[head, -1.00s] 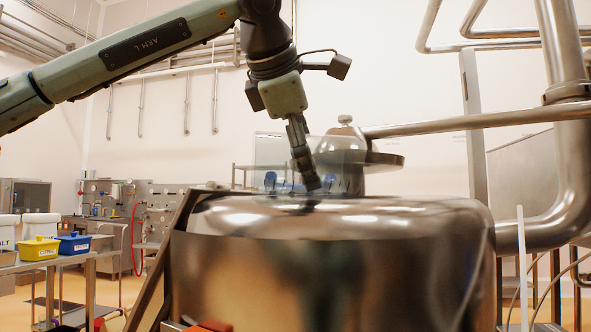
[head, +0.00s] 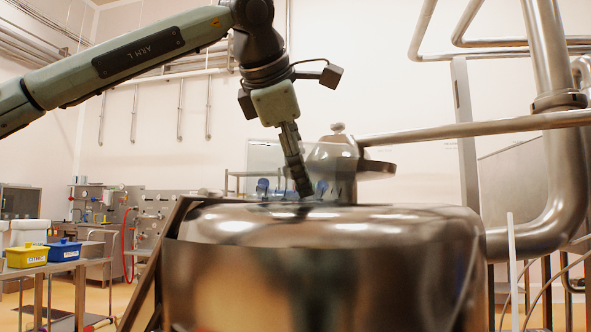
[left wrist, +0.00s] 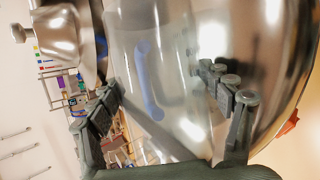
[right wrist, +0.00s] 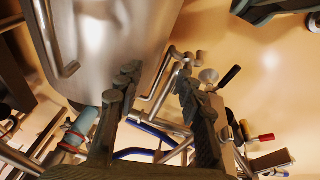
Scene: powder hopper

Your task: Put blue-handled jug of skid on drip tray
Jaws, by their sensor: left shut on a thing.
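A clear, see-through jug (left wrist: 130,35) with a blue handle (left wrist: 150,85) lies between the fingers of my left gripper (left wrist: 160,82) in the left wrist view. My left gripper is shut on it. In the head view my left gripper (head: 304,190) points down behind the top of a big steel vessel, and the clear jug (head: 260,155) shows faintly around it. The jug's lower part is hidden by the vessel. My right gripper (right wrist: 157,84) is open and empty in the right wrist view. I cannot pick out the drip tray or the skid with certainty.
The large steel vessel (head: 330,270) fills the front of the head view. Steel pipes (head: 545,190) stand at the right. A yellow bin (head: 27,256) and a blue bin (head: 65,250) stand on a table at left. Blue tubing (right wrist: 150,130) and handles lie below my right gripper.

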